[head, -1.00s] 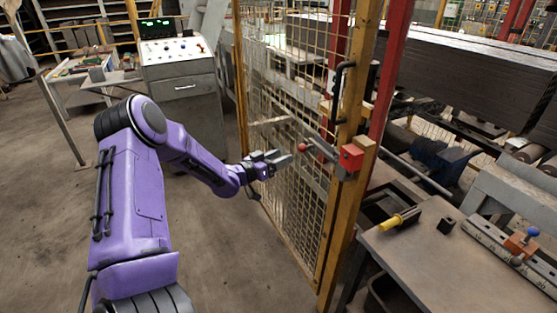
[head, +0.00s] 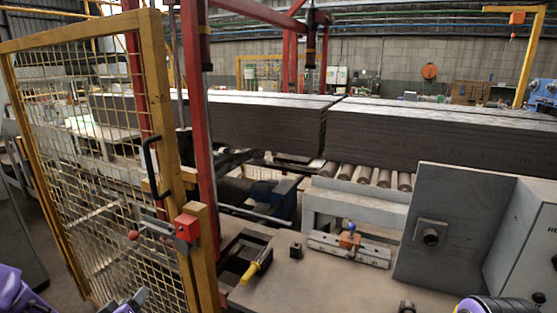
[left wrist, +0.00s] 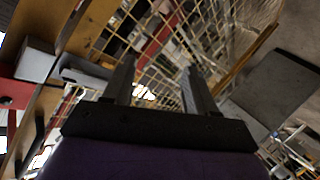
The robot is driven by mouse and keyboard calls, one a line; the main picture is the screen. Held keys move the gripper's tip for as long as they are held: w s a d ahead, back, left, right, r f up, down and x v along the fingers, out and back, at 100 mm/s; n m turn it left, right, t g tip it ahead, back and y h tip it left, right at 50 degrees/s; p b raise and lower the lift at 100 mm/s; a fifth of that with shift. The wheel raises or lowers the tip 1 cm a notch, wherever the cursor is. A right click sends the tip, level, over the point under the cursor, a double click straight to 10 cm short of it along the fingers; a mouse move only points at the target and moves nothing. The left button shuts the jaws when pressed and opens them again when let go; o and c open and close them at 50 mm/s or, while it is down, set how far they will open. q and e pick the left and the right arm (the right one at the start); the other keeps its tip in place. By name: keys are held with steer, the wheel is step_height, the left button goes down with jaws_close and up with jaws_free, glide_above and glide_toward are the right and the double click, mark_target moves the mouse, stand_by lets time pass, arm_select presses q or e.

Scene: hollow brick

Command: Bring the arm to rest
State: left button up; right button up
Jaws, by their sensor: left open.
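My left gripper (head: 134,300) shows at the bottom edge of the head view, left of centre, in front of the mesh gate and below the gate's latch. In the left wrist view my left gripper (left wrist: 157,68) has its two dark fingers apart, with nothing between them. Part of my purple left arm (head: 18,292) shows at the bottom left; the stretch between it and the gripper is mostly out of frame. A purple part of my right arm (head: 500,305) shows at the bottom right; its gripper is out of view.
The yellow-framed mesh gate (head: 158,95) stands at the left, with a red latch block (head: 187,227) and a lever with a red knob (head: 133,236). Right of it is a bench (head: 290,285) with a yellow-handled tool (head: 256,266). A grey panel (head: 450,225) stands at the right.

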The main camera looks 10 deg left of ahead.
arm_select(q)
steer(key=s+d+f+g, duration=0.5)
steer(key=s+d+f, duration=0.35)
steer(key=f, duration=0.35)
steer(key=s+d+f+g, duration=0.2)
steer(key=s+f, duration=0.1)
steer(key=s, duration=0.4)
steer(key=s+d+f+m+g+b, duration=0.1)
steer(key=s+d+f, duration=0.1)
steer(key=s+f, duration=0.2)
steer(key=s+d+f+m+g+b, duration=0.1)
steer(key=s+d+f+g, duration=0.1)
steer(key=s, duration=0.9)
steer(key=shift+d+f+g, duration=0.2)
steer(key=shift+f+g, duration=0.1)
steer(key=shift+f, duration=0.6)
arm_select(e)
step_height(320, 180, down, 3)
steer(key=shift+w+f, duration=0.1)
